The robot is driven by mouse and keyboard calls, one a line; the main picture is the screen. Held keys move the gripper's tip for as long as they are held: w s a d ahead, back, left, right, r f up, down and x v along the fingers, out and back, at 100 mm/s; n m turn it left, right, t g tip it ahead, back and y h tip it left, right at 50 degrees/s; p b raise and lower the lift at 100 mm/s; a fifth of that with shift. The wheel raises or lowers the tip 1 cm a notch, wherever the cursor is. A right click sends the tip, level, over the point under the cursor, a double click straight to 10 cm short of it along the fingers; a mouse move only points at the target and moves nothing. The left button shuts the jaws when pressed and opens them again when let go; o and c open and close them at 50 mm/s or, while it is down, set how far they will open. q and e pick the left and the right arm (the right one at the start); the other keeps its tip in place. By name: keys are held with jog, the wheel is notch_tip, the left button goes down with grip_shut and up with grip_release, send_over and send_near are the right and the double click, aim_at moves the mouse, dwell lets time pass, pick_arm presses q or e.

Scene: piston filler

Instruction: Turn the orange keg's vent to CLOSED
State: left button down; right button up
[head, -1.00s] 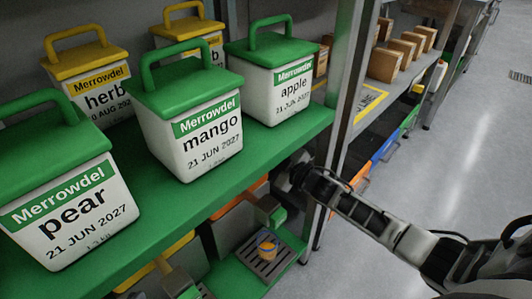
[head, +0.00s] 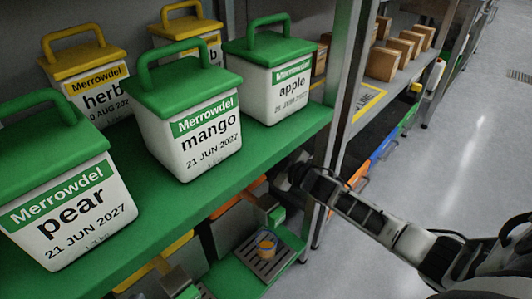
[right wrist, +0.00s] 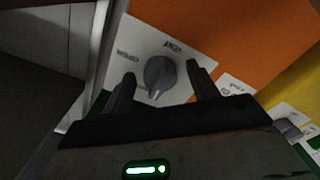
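The orange keg (right wrist: 237,38) fills the upper right of the right wrist view. A white plate on it carries a grey round vent knob (right wrist: 160,72) with a pointer facing down in the picture. Small words stand beside the knob, too small to read surely. My right gripper (right wrist: 161,70) is open, with one finger on either side of the knob and a gap at each side. In the head view my right gripper's end is at the lower shelf opening, its fingertips hidden; a bit of orange (head: 257,182) shows beside it. My left gripper is out of view.
Above is a green shelf (head: 225,200) with white tubs, including mango (head: 195,140) and pear (head: 70,210). A metal upright (head: 335,110) stands close to my right arm. A yellow surface (right wrist: 290,85) adjoins the orange keg.

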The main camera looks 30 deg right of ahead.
jog(key=shift+s, duration=0.1)
pick_arm(q)
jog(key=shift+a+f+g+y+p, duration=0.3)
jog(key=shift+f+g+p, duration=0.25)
jog(key=shift+p, duration=0.45)
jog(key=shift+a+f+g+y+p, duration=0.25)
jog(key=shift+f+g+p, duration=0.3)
jog(key=shift+p, duration=0.4)
pick_arm(e)
jog(key=v, duration=1.5)
jog(key=shift+s+d, duration=0.2)
jog(key=shift+s, duration=0.15)
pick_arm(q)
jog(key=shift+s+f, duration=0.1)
